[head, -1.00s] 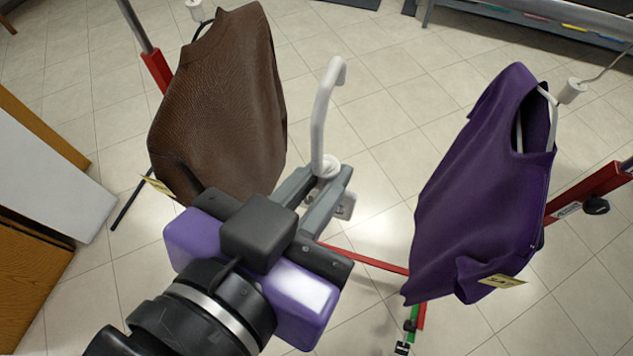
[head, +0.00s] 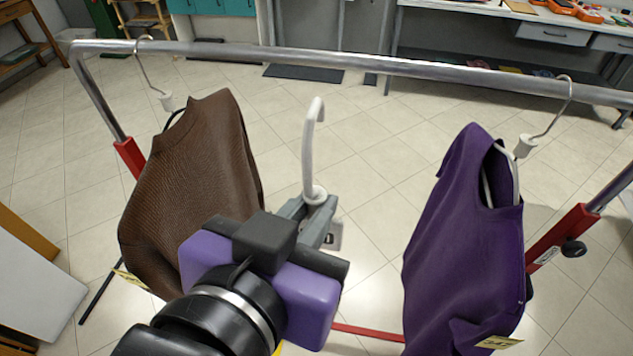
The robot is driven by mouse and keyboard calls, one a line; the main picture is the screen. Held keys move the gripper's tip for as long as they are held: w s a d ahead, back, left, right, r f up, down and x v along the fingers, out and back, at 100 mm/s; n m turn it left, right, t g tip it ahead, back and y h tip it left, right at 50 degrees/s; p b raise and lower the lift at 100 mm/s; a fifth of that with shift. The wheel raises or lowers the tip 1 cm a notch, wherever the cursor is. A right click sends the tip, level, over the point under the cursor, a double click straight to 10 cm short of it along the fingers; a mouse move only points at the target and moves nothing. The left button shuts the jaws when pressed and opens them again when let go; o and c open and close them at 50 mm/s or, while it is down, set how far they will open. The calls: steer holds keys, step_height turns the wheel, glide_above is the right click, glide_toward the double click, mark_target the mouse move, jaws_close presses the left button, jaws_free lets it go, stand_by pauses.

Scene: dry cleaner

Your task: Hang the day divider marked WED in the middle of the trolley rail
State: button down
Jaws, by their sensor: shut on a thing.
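My gripper (head: 312,208) is shut on the divider (head: 313,148), of which a white hook and its round base show above the fingers. The hook stands upright with its bent tip at the top. A small tag-like part (head: 333,238) shows beside the fingers, and no WED marking can be read. The rest of the divider is hidden by my gripper. The trolley rail (head: 330,64) runs across the top of the head view. The hook appears below the rail in the picture, between the two hung garments, apart from the rail.
A brown garment (head: 195,185) hangs from the rail at left, and a purple garment (head: 465,240) hangs at right. The rail between their hooks is bare. Red trolley posts (head: 562,245) stand at the sides. A workbench (head: 500,20) with tools is behind.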

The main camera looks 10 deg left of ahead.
steer(key=w, duration=1.1)
steer(key=shift+w+d, duration=0.2)
stand_by(0.7)
steer(key=shift+w, duration=0.2)
steer(key=shift+w, duration=0.6)
steer(key=shift+w, duration=0.1)
stand_by(0.3)
steer(key=shift+w+d, duration=0.1)
steer(key=shift+w, duration=2.75)
steer(key=shift+f, duration=0.2)
steer(key=shift+f+b, duration=1.05)
steer(key=shift+f, duration=0.4)
steer(key=shift+f, duration=0.2)
